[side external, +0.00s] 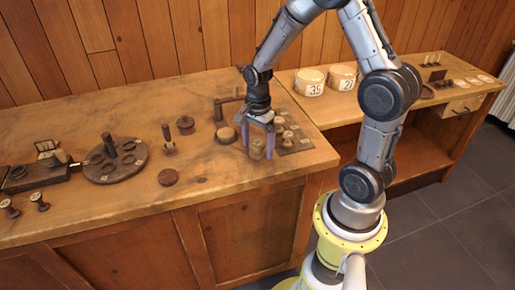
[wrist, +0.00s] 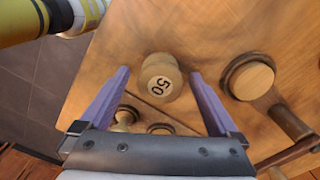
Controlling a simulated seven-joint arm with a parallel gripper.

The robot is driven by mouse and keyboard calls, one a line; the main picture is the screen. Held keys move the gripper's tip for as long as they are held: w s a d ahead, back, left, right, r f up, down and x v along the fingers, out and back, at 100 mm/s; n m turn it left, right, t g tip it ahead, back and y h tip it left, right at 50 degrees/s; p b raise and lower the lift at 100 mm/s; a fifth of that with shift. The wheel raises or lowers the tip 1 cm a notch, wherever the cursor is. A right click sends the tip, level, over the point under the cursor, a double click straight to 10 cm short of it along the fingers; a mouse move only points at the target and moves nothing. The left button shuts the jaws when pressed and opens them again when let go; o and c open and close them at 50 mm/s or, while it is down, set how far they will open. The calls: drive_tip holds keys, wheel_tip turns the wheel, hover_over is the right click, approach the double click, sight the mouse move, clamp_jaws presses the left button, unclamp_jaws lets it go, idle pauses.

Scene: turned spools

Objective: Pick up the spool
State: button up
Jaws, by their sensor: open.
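A pale wooden spool (wrist: 160,80) labelled 50 shows in the wrist view, end-on, between the purple fingers of my gripper (wrist: 160,72). Gaps show between the spool and both fingers, so it is not gripped. In the side external view the spool (side external: 257,149) stands upright near the bench's front right, with my gripper (side external: 257,152) pointing down around it, one finger on either side. The spool's lower part is partly hidden by the fingers in that view.
A dark board (side external: 291,142) with several small spools lies close on the right. A round wooden piece (side external: 225,135) stands close on the left; it also shows in the wrist view (wrist: 250,78). A dark round rack (side external: 116,160) sits further left.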

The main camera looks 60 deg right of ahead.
drive_tip(key=c, duration=1.4)
drive_tip(key=shift+c, duration=0.2)
